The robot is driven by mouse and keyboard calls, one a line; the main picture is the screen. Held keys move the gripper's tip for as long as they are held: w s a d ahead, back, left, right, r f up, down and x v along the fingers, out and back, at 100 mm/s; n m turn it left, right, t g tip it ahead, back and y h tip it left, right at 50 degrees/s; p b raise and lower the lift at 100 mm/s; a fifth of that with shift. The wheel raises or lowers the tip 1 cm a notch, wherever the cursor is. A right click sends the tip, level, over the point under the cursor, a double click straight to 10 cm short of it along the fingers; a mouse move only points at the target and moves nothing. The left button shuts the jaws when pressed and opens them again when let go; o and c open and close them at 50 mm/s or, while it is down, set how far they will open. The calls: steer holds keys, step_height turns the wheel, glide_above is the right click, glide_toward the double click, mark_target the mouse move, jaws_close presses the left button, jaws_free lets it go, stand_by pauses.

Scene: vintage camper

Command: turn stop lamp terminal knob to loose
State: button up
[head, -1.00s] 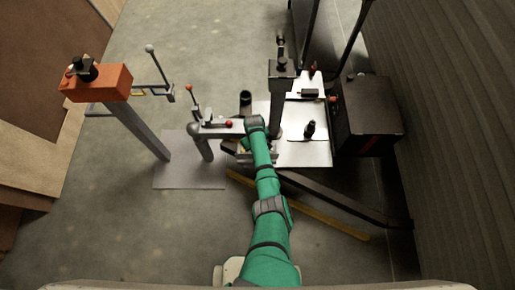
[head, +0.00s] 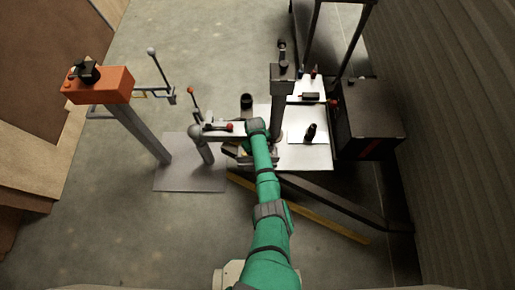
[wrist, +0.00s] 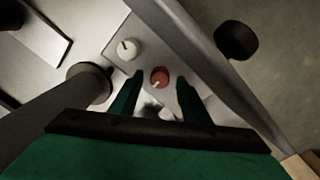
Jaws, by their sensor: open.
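A grey panel (wrist: 112,50) in the wrist view carries two round knobs. One is a red knob (wrist: 159,76) with a pale pointer mark, and the other is a white knob (wrist: 127,49) with a dark mark, up and to its left. I cannot read any label, so I cannot tell which is the stop lamp terminal knob. My gripper (wrist: 160,80) is open, its two green fingers on either side of the red knob with a gap at each side. I cannot tell whether the fingertips reach the knob's depth. In the head view my arm hides the knobs and fingers.
A dark post (wrist: 50,112) stands close left of my gripper, and a long grey bar (wrist: 185,45) runs at its upper right. In the head view, an orange box on a post (head: 100,85) stands left and a black cabinet (head: 370,118) right.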

step_height(320, 180, up, 10)
steer(key=shift+s+a+r, duration=0.15)
steer(key=shift+r, duration=0.1)
stand_by(0.6)
